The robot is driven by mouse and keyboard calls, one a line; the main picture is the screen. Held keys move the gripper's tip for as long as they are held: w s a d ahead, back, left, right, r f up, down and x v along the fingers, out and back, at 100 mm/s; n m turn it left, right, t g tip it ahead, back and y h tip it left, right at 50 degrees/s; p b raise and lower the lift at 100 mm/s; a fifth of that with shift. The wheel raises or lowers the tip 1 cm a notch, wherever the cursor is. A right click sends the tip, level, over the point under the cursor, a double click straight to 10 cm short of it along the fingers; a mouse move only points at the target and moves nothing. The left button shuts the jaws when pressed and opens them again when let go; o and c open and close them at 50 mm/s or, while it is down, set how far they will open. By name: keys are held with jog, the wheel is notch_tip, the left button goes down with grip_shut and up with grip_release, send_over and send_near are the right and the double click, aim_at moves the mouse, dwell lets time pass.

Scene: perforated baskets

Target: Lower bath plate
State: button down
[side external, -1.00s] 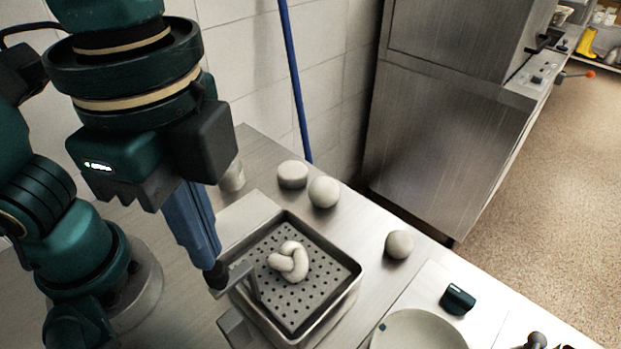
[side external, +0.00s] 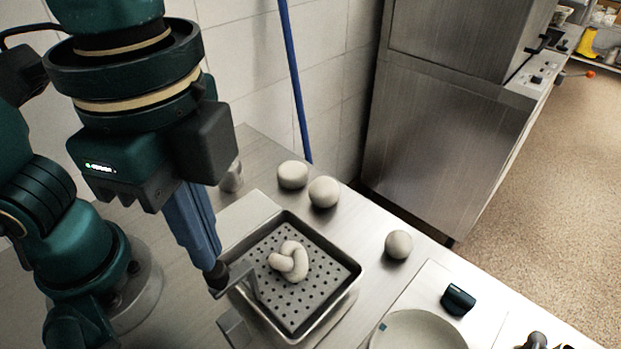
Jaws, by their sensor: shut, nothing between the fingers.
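The perforated bath plate (side external: 313,263) lies level inside the rectangular metal bath pan (side external: 347,297), a little below its rim. A pale knotted dough piece (side external: 289,262) rests on the plate. A grey handle (side external: 243,273) rises at the plate's left edge. My gripper (side external: 216,282) points down at the left side of the pan, with its dark tips at the handle's outer end. The blue fingers look closed together with nothing held between them. Whether the tips touch the handle is hard to tell.
Pale dough balls (side external: 324,192) stand behind the pan, with another ball (side external: 398,244) to its right. A round bowl (side external: 420,330) and a dark green block (side external: 458,299) sit at the front right. A blue pole (side external: 296,85) leans at the wall. Bare counter lies between pan and bowl.

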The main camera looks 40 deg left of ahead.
aim_at(218, 279)
jog(key=shift+f, duration=0.25)
jog(key=shift+f, duration=2.85)
jog(key=shift+r, duration=4.5)
